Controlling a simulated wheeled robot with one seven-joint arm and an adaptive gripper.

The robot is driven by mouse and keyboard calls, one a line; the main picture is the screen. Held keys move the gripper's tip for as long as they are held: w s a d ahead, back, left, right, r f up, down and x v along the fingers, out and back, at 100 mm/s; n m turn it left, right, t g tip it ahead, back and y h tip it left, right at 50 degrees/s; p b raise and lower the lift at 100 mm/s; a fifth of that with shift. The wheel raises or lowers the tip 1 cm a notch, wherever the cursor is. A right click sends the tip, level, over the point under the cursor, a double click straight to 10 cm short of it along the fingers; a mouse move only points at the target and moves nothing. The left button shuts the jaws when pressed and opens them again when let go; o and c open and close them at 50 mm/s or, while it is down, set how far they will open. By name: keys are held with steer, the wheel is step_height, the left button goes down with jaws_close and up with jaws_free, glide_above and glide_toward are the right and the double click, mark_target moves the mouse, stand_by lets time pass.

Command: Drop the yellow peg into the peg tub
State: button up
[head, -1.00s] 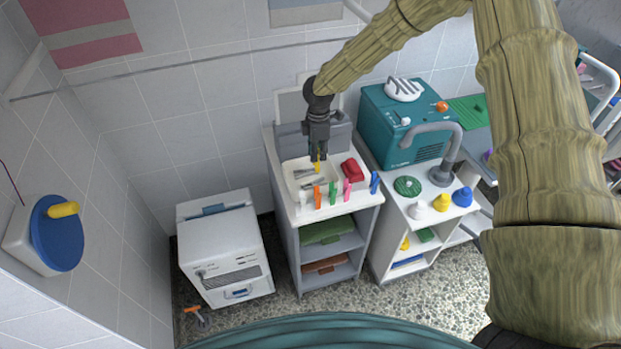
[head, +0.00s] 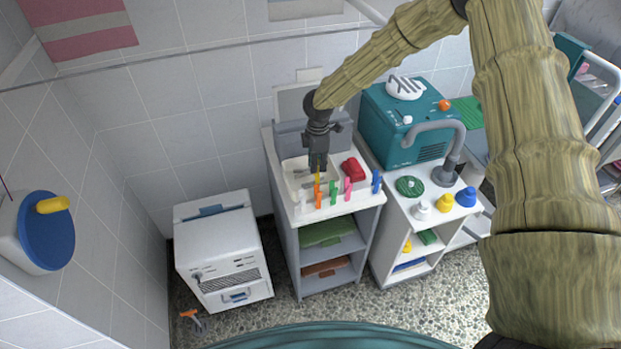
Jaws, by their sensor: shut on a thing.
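My gripper (head: 318,165) points down over the top of the grey shelf unit and is shut on the yellow peg (head: 317,178). The peg hangs below the fingertips, and its lower end appears just behind an orange peg (head: 317,193). A white, shallow tub-like basin (head: 291,167) is set in the unit's top, below and around the gripper in this view. I take it to be the peg tub, but no label shows. Whether the yellow peg touches anything cannot be told.
White, green (head: 333,192), pink (head: 348,189) and blue (head: 376,182) pegs stand along the unit's front edge beside the orange one. A red object (head: 352,169) lies right of the basin. A teal machine (head: 400,125) and a grey curved pipe (head: 449,150) stand further right.

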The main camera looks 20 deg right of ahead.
steer(key=o, duration=0.9)
steer(key=shift+c, duration=0.2)
steer(key=shift+r, duration=0.1)
steer(key=shift+r, duration=3.6)
